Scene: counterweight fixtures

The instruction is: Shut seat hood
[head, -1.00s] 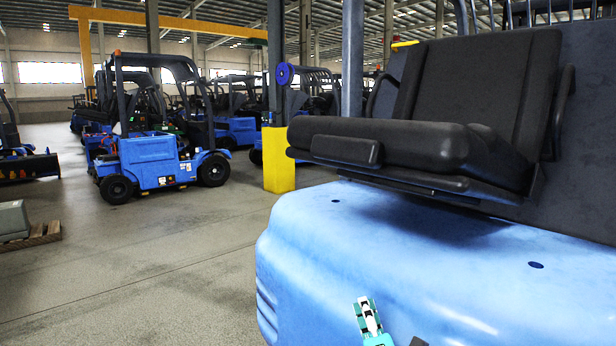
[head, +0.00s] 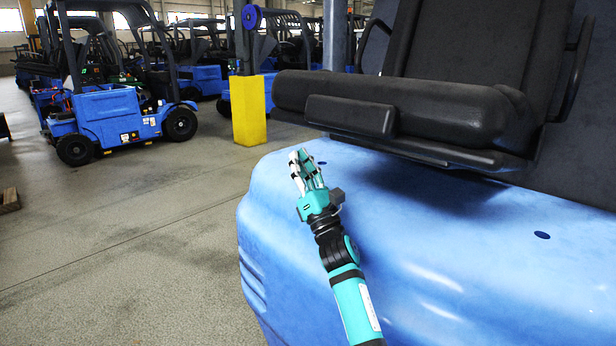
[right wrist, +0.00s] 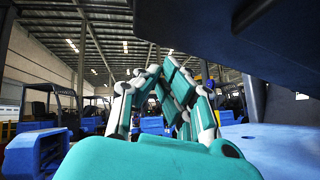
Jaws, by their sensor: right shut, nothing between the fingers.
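The blue hood (head: 400,230) fills the lower right of the head view. The black seat (head: 400,105) sits above its top, its front edge apart from the blue surface with a dark shadow between. In the right wrist view, the right fingers (right wrist: 160,70) come together, with the dark seat underside (right wrist: 200,22) above and the blue surface (right wrist: 270,145) at lower right. My left gripper is not in view.
A yellow post base (head: 248,110) stands behind the hood's left side. A blue forklift (head: 115,110) and several others are parked behind. A black armrest (head: 575,75) is at the seat's right.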

